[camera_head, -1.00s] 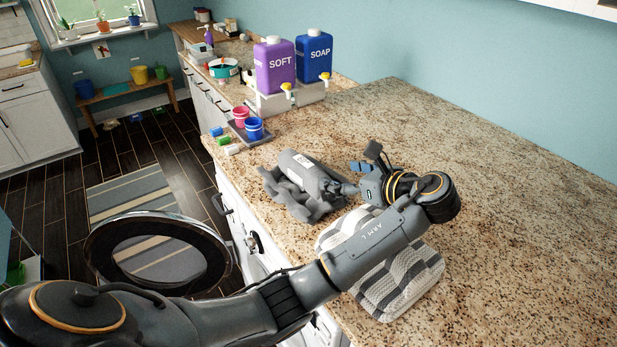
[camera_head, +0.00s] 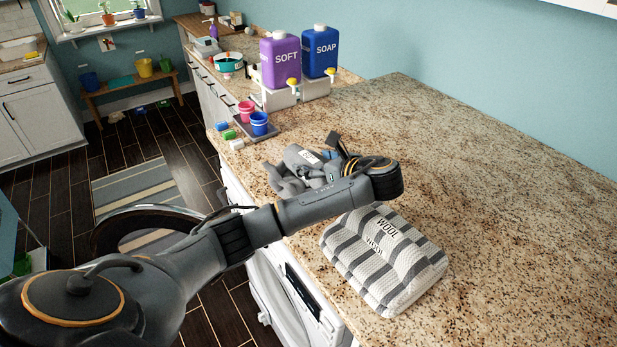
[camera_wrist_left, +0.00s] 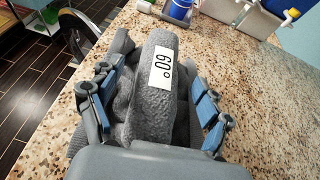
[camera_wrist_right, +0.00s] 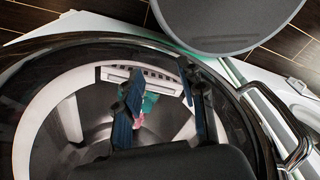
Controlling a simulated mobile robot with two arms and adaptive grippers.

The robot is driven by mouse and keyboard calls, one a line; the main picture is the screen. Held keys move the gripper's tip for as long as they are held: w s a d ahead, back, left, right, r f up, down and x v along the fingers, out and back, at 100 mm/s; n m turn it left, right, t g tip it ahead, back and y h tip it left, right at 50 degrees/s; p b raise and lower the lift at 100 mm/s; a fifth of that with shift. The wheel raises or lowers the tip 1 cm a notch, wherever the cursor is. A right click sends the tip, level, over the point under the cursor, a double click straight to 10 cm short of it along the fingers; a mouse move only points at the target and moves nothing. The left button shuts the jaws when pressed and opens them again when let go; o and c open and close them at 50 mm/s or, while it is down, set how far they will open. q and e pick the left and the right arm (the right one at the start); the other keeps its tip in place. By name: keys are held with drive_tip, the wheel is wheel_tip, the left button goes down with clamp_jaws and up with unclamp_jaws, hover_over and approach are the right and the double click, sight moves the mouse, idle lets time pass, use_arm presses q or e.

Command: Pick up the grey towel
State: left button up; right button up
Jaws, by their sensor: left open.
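The grey towel (camera_head: 285,182) lies crumpled on the granite counter, partly hidden behind my left gripper and arm. In the left wrist view the towel (camera_wrist_left: 152,95), with a white "60°" label, stands between the fingers. My left gripper (camera_head: 322,165) is open, one finger on each side of the towel's raised fold; whether the pads touch it I cannot tell.
A striped towel labelled "WOOL" (camera_head: 382,258) lies on the counter beside my left arm. Pink (camera_head: 246,110) and blue (camera_head: 260,123) cups stand on a tray behind the grey towel. SOFT (camera_head: 281,62) and SOAP (camera_head: 319,50) dispensers stand further back. The counter's right side (camera_head: 500,190) is clear.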

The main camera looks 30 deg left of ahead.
use_arm(q)
drive_tip(key=shift+s, duration=0.1)
drive_tip(key=c, duration=0.3)
clamp_jaws()
drive_tip(key=shift+r, duration=0.1)
